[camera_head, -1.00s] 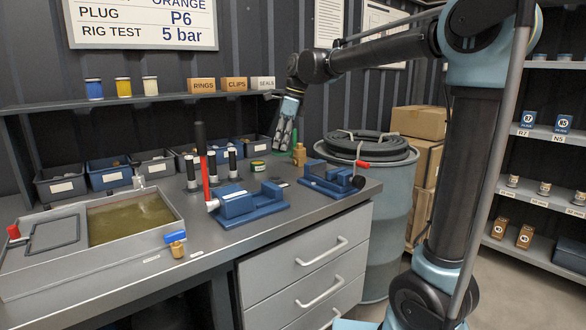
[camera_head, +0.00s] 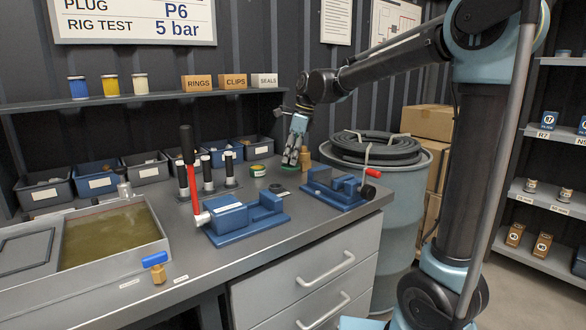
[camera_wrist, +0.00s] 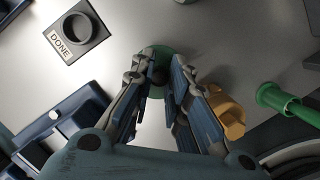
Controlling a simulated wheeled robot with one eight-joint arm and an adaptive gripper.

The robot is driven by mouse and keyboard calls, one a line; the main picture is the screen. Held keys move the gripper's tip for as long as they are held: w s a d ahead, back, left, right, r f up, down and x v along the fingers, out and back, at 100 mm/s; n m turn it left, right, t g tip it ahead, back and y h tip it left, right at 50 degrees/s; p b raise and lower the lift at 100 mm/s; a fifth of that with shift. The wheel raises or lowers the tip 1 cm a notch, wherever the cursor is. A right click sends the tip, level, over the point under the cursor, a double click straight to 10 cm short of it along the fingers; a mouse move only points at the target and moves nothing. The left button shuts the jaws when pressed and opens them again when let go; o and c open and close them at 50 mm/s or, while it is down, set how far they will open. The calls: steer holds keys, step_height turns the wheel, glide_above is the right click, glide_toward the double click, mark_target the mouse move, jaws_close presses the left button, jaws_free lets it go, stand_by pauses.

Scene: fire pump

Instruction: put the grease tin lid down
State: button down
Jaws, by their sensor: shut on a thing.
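My gripper (camera_head: 291,161) points down at the back right of the bench. In the wrist view its fingers (camera_wrist: 163,82) are closed around the knob of the green grease tin lid (camera_wrist: 157,52), whose disc shows beyond the fingertips. The lid also shows as a green sliver in the head view (camera_head: 288,168), at or just above the bench top; I cannot tell whether it touches.
A brass fitting (camera_head: 305,160) stands close to the right of my fingers. A DONE-marked holder (camera_wrist: 73,32) and blue vises (camera_head: 240,218) (camera_head: 338,190) are nearby. A green tool-like part (camera_wrist: 285,102) lies to the right in the wrist view.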

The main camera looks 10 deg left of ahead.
mark_target(291, 166)
steer(key=shift+s+f, duration=0.1)
steer(key=shift+f, duration=1.8)
steer(key=shift+f, duration=0.1)
steer(key=c, duration=1.6)
jaws_free()
steer(key=shift+o, duration=0.2)
steer(key=v, duration=1.2)
